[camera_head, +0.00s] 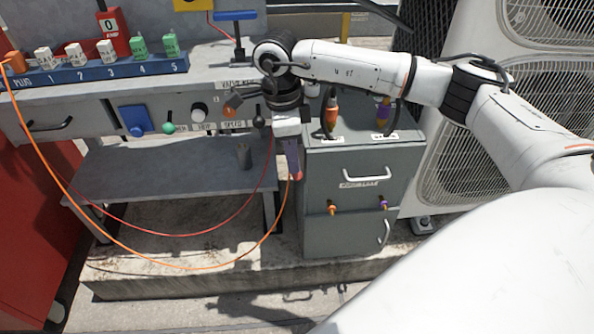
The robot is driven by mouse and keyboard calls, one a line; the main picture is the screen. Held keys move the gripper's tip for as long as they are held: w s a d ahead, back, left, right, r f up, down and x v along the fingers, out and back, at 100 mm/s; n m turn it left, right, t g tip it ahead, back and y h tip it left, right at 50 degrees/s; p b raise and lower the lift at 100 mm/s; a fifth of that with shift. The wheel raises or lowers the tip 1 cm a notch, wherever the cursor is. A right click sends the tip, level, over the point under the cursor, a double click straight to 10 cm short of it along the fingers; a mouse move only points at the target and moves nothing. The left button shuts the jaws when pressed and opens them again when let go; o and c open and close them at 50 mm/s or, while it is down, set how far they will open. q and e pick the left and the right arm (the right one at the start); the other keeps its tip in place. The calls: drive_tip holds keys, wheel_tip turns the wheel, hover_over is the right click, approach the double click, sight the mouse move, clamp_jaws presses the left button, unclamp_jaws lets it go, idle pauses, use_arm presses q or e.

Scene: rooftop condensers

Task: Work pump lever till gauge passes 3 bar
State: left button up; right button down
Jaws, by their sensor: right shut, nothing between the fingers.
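My right gripper (294,168) hangs from the white arm that comes in from the right. It points down, shut and empty, in front of the left edge of the grey cabinet. A blue T-shaped handle (236,16) on a dark upright stem stands on the bench behind and left of the gripper. A black ball-ended knob (259,122) sits on the bench front left of the gripper. I cannot tell which of these, if either, is the pump lever. No readable gauge dial shows. My left gripper is not in view.
The grey cabinet (345,236) carries orange and purple connectors. A numbered blue rack (98,70) with several plugs sits on the bench. Orange and red cables loop in front of the lower shelf (170,170). Condenser units (465,150) stand at right. Floor in front is clear.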

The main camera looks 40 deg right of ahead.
drive_tip(key=shift+s+f+b, duration=0.1)
drive_tip(key=shift+f+b, duration=1)
drive_tip(key=shift+f, duration=1)
drive_tip(key=shift+w+a+r+p, duration=0.25)
drive_tip(key=shift+w+a, duration=0.2)
drive_tip(key=shift+a, duration=0.2)
drive_tip(key=shift+w+a+r+p, duration=0.2)
drive_tip(key=shift+w+a, duration=0.2)
drive_tip(key=shift+a, duration=0.2)
wheel_tip(320, 180, up, 10)
drive_tip(key=p, duration=0.2)
drive_tip(key=shift+w+a+r, duration=0.2)
drive_tip(key=shift+w+a, duration=0.05)
drive_tip(key=shift+a, duration=0.2)
